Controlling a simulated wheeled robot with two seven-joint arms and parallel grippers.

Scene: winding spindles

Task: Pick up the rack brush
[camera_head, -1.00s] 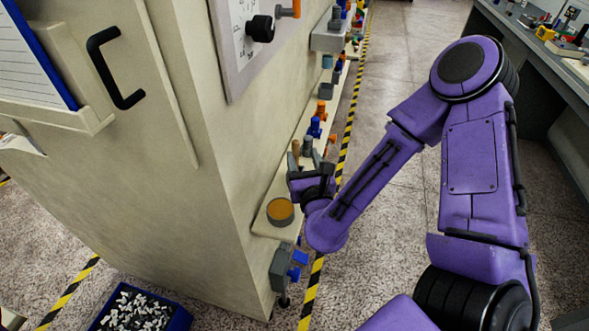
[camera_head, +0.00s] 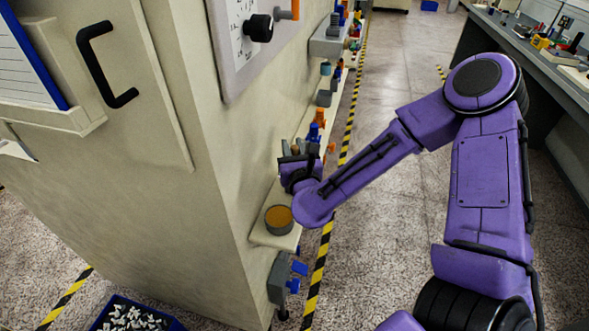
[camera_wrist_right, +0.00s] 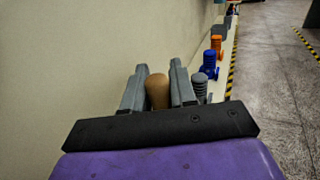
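A brown upright rounded cylinder, which looks like the handle of the rack brush (camera_wrist_right: 157,91), stands on the ledge along the machine wall. Its lower part is hidden behind my right gripper. In the right wrist view my right gripper (camera_wrist_right: 159,85) has its two grey fingers apart, one on each side of the brown handle. I cannot tell whether they touch it. In the head view my right gripper (camera_head: 292,166) is low at the machine's side, over the ledge, and mostly hides the handle. My left gripper is not in view.
A grey ribbed spindle (camera_wrist_right: 199,86) stands close to the right finger. Blue (camera_wrist_right: 209,64) and orange (camera_wrist_right: 216,43) spindles stand farther along. A round tin with orange-brown contents (camera_head: 279,218) sits on the ledge's near end. The aisle floor (camera_head: 400,220) is clear.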

